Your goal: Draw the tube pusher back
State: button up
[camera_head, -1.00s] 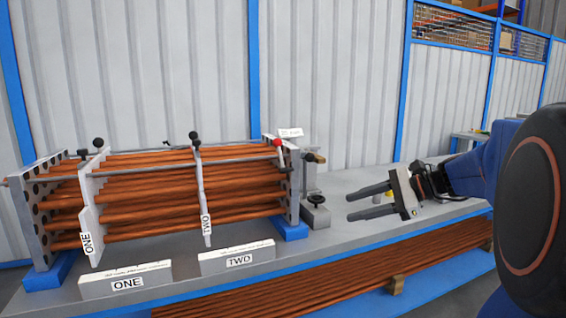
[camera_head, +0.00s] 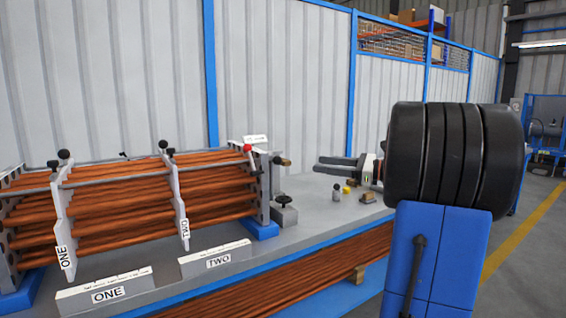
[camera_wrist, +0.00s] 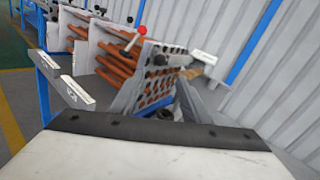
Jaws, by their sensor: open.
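The flanged shell holds copper tubes (camera_head: 115,213) in a bundle at the left of the head view. Its right end plate (camera_head: 263,188) shows in the wrist view as a perforated plate (camera_wrist: 160,80). Beside that plate are a fitting with a wooden handle (camera_head: 282,161) and a grey block with a black handwheel (camera_head: 284,207). I cannot tell for sure which is the tube pusher. My gripper (camera_head: 317,165) is open and empty, to the right of these fittings and apart from them, its fingers pointing left. The wrist view looks over its pale body toward the plate.
White plates marked ONE (camera_head: 66,225) and TWO (camera_head: 181,205) stand across the tubes. Label blocks line the front edge. Small items (camera_head: 346,189) lie on the bench (camera_head: 312,215) below my gripper. A corrugated wall rises behind.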

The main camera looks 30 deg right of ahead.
jog(key=x, duration=1.4)
jog(key=shift+w, duration=0.1)
grip_shut()
jog(key=d, duration=1.7)
jog(key=shift+w+d, duration=0.3)
jog(key=shift+d, duration=0.05)
